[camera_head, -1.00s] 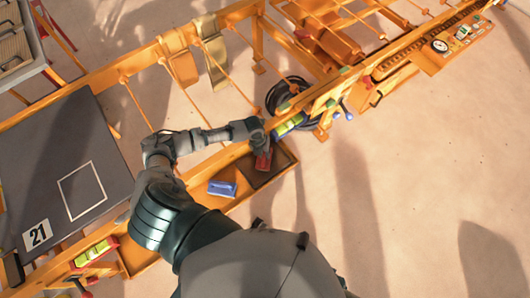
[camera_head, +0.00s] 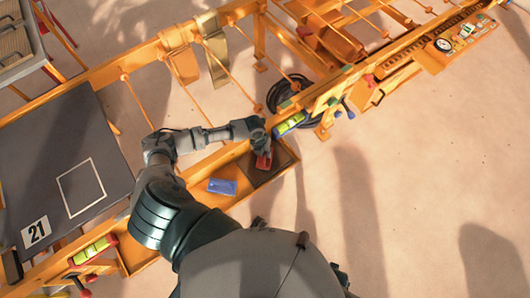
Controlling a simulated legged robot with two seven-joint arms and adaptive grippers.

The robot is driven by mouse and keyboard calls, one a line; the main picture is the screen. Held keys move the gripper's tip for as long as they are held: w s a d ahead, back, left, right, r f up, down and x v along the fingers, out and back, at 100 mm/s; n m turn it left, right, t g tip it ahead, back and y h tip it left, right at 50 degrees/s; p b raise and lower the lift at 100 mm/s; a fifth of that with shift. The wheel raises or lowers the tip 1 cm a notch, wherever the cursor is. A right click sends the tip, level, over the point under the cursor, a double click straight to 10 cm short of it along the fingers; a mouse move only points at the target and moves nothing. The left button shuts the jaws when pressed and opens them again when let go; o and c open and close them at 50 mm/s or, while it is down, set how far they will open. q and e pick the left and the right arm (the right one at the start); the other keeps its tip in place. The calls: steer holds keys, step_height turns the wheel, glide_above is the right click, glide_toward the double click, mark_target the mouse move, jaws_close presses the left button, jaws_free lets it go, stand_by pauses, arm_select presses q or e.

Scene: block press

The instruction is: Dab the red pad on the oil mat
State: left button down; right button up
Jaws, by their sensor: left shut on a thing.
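My left gripper (camera_head: 262,148) is at the right end of the orange tray. It is shut on the red pad (camera_head: 264,161), which shows just below the fingers. The pad is over the dark brown oil mat (camera_head: 261,178) in the tray's right end. I cannot tell whether the pad touches the mat. A blue pad (camera_head: 222,187) lies in the tray to the left of the mat. My right gripper is not in view.
A dark board (camera_head: 60,150) with a white square outline and a "21" label (camera_head: 36,232) is at the left. Orange frame rails and rods (camera_head: 150,52) run across the top. A black cable coil (camera_head: 290,92) lies beyond the tray. Open floor is at the right.

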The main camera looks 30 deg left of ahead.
arm_select(q)
steer(key=shift+f, duration=0.35)
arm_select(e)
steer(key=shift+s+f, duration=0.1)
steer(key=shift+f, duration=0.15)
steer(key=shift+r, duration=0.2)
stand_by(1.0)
arm_select(q)
steer(key=shift+r+p, duration=0.65)
steer(key=shift+r, duration=0.25)
steer(key=shift+r+p, duration=0.85)
steer(key=shift+r, duration=0.1)
steer(key=shift+r+p, duration=0.65)
steer(key=shift+r, duration=0.15)
steer(key=shift+r+p, duration=0.8)
steer(key=shift+r, duration=0.05)
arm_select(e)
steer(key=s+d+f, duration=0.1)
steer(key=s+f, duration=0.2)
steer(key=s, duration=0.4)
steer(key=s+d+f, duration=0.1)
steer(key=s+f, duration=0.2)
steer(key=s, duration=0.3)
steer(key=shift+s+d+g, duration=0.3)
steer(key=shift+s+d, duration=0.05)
